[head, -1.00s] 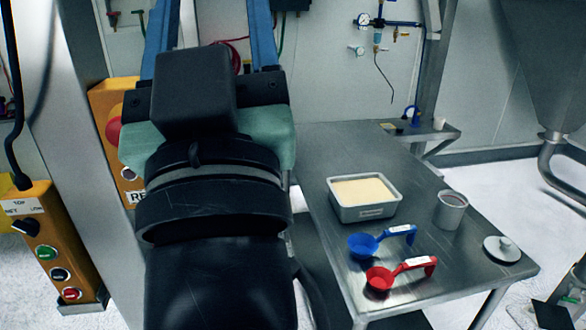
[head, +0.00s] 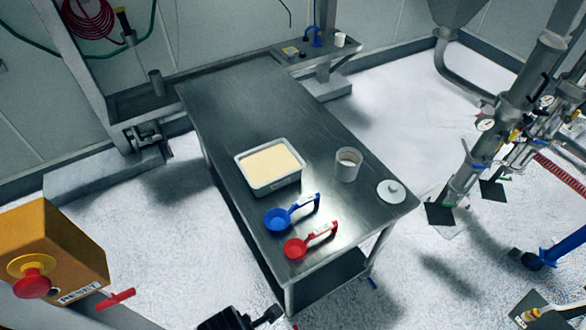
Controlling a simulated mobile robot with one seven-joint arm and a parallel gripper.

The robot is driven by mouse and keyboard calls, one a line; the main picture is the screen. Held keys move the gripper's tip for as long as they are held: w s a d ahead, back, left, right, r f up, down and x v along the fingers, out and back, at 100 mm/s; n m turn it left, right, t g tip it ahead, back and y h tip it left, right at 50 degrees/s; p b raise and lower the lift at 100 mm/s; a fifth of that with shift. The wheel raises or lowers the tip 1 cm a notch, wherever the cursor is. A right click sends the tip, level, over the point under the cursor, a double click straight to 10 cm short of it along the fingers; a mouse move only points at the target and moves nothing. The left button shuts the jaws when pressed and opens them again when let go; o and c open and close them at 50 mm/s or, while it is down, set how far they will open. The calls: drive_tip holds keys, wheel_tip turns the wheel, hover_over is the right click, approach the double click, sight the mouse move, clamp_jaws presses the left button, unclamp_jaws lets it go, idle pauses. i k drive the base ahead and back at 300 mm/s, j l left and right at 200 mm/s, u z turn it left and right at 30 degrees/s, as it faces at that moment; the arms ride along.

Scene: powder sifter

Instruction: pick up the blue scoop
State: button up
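The blue scoop (head: 278,219) lies on the steel table (head: 228,110) near its front edge, bowl to the left and handle (head: 308,202) pointing up and right. A red scoop (head: 296,248) lies just in front of it, with a similar handle. The two appear apart. My gripper's fingers are not in view; only a dark part at the bottom edge shows, which may belong to my arm.
A tray of pale powder (head: 270,184) stands behind the scoops. The table's far half is bare. An orange control box (head: 50,245) stands at left.

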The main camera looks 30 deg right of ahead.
sight(276, 219)
drive_tip(key=i+l, duration=0.25)
drive_tip(key=l, duration=0.15)
drive_tip(key=i+l, duration=0.55)
drive_tip(key=l, duration=0.3)
drive_tip(key=i+l, duration=0.25)
drive_tip(key=l, duration=0.15)
